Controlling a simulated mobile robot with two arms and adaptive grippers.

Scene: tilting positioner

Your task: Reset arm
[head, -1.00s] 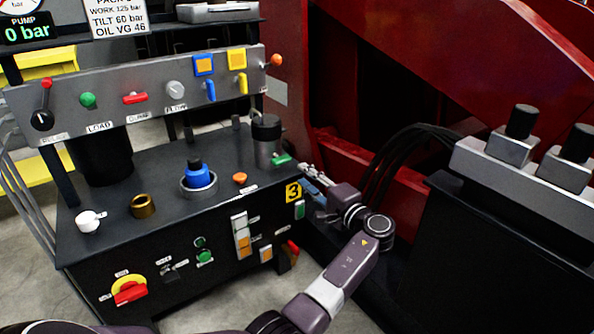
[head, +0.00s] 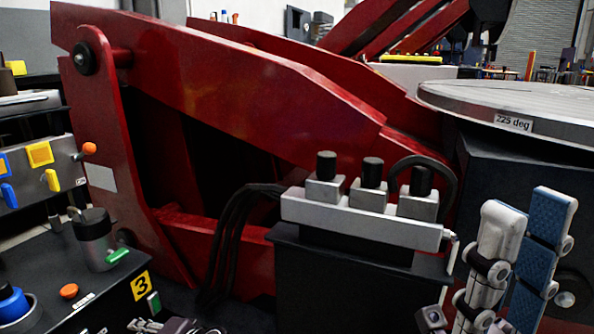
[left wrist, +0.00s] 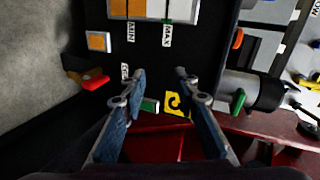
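My right gripper (head: 525,215) is raised at the lower right of the head view, in front of the round positioner table (head: 550,98). Its blue-padded fingers stand apart and hold nothing visible. My left gripper (left wrist: 160,78) shows in the left wrist view with its two blue-padded fingers apart and nothing between them. It faces the front of the black control cart (left wrist: 205,60), near the yellow "3" tag (left wrist: 177,104) and a green switch (left wrist: 150,105). In the head view only a small part of the left gripper (head: 150,326) shows at the bottom edge.
A red positioner frame (head: 250,85) fills the middle. A valve block (head: 360,222) with black-capped tops stands before it, with black hoses (head: 225,235) on its left. The cart carries a canister with a green lever (head: 117,257). A red lever (left wrist: 92,80) sticks out left of my left gripper.

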